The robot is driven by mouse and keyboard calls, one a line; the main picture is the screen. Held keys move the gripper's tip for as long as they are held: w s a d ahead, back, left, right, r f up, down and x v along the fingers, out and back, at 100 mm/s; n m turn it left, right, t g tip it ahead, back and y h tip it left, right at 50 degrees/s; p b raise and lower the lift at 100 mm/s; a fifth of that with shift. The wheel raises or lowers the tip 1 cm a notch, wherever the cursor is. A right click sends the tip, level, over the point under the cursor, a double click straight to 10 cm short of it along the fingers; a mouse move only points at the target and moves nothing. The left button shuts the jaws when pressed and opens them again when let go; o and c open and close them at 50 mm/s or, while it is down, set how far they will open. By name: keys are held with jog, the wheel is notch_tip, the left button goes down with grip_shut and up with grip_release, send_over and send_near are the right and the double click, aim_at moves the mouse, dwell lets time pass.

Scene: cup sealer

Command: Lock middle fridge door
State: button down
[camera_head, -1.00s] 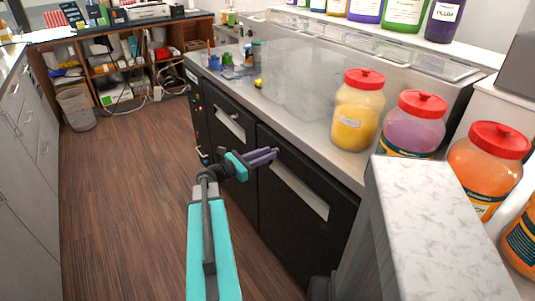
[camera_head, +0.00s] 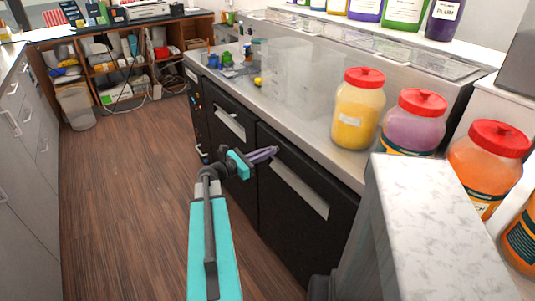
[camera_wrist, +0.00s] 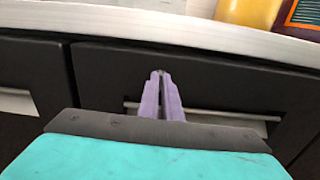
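The under-counter fridge has black doors with long pale recessed handles. In the head view I see a left door (camera_head: 225,142) and a wider right door (camera_head: 298,232). I cannot tell for sure which is the middle one, and no lock can be made out. My gripper (camera_head: 276,151) has purple fingers and is in front of the upper left part of the right door. Contact cannot be told.
The steel countertop (camera_head: 300,111) runs above the doors. Yellow (camera_head: 358,115), purple (camera_head: 414,127) and orange (camera_head: 484,165) jars with red lids stand at the right. A pale block (camera_head: 425,215) stands at the near right. The wooden floor (camera_head: 115,200) to the left is clear.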

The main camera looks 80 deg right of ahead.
jog(key=shift+f+m+b, duration=0.15)
jog(key=shift+m+b, duration=0.15)
jog(key=shift+b, duration=0.1)
jog(key=shift+s+a+f+m+b, duration=0.1)
jog(key=shift+m+b, duration=4.2)
jog(key=shift+b, duration=0.5)
jog(key=shift+s+m+b, duration=0.1)
jog(key=shift+m+b, duration=4.2)
jog(key=shift+b, duration=0.45)
jog(key=c, duration=2)
grip_release()
jog(key=shift+w, duration=0.1)
jog(key=shift+w+a, duration=0.1)
